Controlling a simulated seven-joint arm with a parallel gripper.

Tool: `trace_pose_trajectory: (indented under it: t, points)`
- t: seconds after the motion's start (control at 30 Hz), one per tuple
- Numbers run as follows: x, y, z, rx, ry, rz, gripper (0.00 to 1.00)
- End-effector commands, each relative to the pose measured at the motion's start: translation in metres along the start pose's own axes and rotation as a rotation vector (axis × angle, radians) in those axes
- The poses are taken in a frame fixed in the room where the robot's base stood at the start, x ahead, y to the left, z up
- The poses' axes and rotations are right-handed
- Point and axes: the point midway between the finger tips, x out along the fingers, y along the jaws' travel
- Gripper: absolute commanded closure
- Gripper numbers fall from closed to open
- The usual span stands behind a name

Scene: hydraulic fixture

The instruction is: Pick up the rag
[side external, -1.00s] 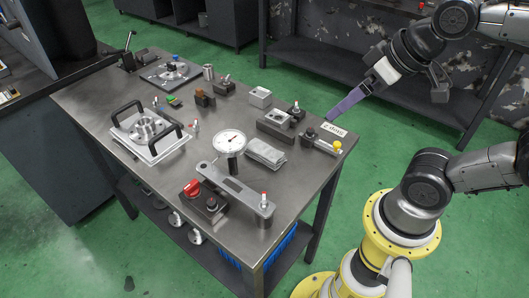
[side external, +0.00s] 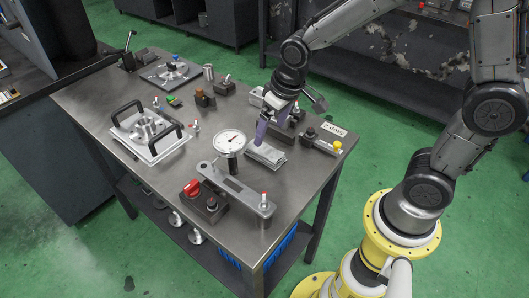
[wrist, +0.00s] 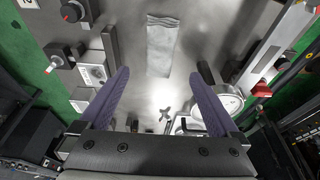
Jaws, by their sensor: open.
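The rag (side external: 266,154) is a folded light grey cloth lying flat on the metal table, between the dial gauge and the block fixtures. In the wrist view the rag (wrist: 161,45) lies ahead of the fingers, near the top middle. My gripper (side external: 258,143) has purple fingers and is above the table by the rag's left end in the side view. In the wrist view my gripper (wrist: 158,95) has its two fingers wide apart with nothing between them. The rag looks clear of both fingers; the exact height above it is hard to tell.
A labelled block with a yellow knob (side external: 337,146) is to the right. A handled tray (side external: 147,133) is at left. Bare table lies right of the bar fixture.

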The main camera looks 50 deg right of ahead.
Motion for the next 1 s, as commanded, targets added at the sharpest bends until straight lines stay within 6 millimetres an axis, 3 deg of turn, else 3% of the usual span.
trace_pose_trajectory:
  t: [0.1,0.37,0.63,0.97,1.0]
  points:
    - [0.018,0.0,0.001,0.001,-0.003,0.001,0.03]
    - [0.036,0.0,0.002,0.0,-0.002,0.001,0.03]
    - [0.073,0.0,0.006,0.0,-0.003,0.001,0.03]
    - [0.081,0.0,0.005,0.0,0.001,0.0,0.03]
    - [0.081,0.0,0.005,0.0,0.001,0.0,0.06]
